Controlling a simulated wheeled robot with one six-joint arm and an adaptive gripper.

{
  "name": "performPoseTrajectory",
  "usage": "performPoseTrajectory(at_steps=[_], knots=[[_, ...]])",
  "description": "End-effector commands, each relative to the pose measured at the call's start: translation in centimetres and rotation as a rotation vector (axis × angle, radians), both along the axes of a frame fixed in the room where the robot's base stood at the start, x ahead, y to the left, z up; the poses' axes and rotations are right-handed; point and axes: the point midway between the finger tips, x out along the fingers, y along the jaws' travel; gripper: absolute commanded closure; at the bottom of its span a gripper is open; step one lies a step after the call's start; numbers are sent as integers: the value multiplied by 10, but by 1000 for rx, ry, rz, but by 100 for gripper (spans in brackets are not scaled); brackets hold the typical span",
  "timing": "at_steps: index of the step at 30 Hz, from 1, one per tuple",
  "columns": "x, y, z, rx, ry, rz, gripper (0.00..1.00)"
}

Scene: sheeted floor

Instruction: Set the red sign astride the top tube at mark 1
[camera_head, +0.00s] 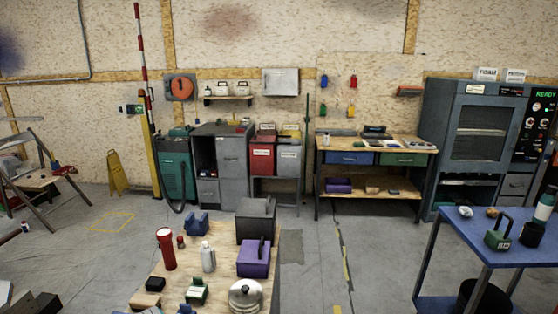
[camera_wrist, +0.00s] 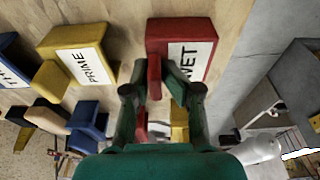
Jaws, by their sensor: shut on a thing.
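The red sign (camera_wrist: 158,38) shows in the wrist view with a white label reading WET. My gripper (camera_wrist: 160,88), with green fingers, is shut on the red block part of this sign. Whether the sign touches the wooden surface behind it I cannot tell. I cannot make out the top tube or its mark 1 in either view. The red sign and my gripper cannot be made out in the head view.
In the wrist view, a yellow sign (camera_wrist: 97,42) reading PRIME and a blue sign (camera_wrist: 12,72) are left of the red one. The head view shows a wooden table (camera_head: 290,270) with several objects, a blue table (camera_head: 465,232) at right and open floor between.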

Motion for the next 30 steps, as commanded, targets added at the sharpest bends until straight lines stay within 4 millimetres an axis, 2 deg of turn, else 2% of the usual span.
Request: performPoseTrajectory(at_steps=[1,5,30], knots=[[-4,-1,-5,-7,9,2,100],[-4,-1,-1,-6,9,3,100],[-2,0,47,-1,3,2,100]])
